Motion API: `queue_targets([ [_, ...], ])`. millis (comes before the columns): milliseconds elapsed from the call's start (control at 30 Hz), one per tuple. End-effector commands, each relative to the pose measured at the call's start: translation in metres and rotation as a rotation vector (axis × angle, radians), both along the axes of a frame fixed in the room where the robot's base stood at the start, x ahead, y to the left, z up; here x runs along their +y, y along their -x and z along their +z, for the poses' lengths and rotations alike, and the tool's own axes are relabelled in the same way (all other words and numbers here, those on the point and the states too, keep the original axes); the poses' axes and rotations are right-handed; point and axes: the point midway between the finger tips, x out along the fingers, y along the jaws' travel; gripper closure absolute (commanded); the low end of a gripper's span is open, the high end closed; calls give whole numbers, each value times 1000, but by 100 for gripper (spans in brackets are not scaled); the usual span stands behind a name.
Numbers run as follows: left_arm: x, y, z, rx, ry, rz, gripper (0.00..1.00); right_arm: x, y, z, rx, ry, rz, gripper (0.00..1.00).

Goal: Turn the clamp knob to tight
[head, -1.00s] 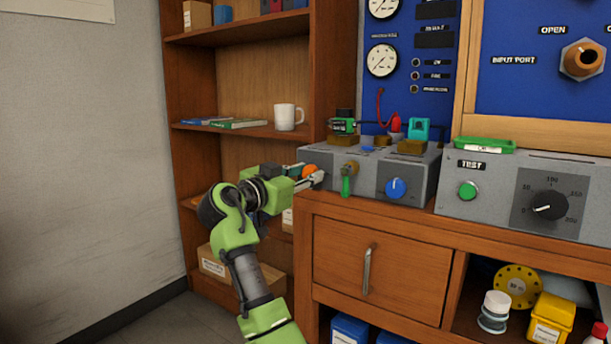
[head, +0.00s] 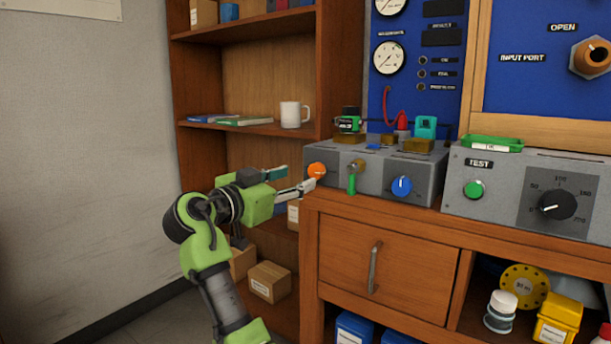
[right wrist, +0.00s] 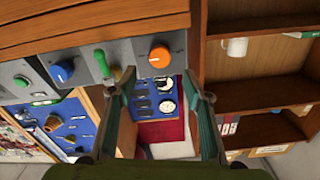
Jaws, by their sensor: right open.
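An orange knob (head: 316,170) sits on the front left of a grey clamp box (head: 340,183); it shows ahead of my fingers in the right wrist view (right wrist: 159,56). A green-handled lever (head: 352,180) and a blue knob (head: 401,186) are to its right on the same face. No word by the orange knob can be read. My right gripper (head: 294,179) is open and empty. Its two fingers are spread apart just left of the orange knob, one fingertip close to it; whether they touch I cannot tell. My left gripper is not in view.
A grey TEST box (head: 480,215) with a green button and black dial stands to the right on the wooden bench. A bookshelf (head: 345,60) with a white mug (head: 293,114) rises behind my arm. Small cartons (head: 270,282) sit low on the shelf.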

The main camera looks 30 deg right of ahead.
Motion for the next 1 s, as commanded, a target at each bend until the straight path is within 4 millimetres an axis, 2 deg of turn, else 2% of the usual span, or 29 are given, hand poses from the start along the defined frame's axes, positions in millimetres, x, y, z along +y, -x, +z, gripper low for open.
queue_targets([
  [100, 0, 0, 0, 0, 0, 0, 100, 21, 8, -1, 2, -1, 2, 55],
  [300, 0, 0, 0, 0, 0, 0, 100, 40, 16, -1, 1, -1, 0, 55],
  [867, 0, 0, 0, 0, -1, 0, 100, 42, 17, -1, 2, 0, 1, 55],
  [1000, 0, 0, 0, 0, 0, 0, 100, 45, 3, -15, 32, 33, 75, 55],
])
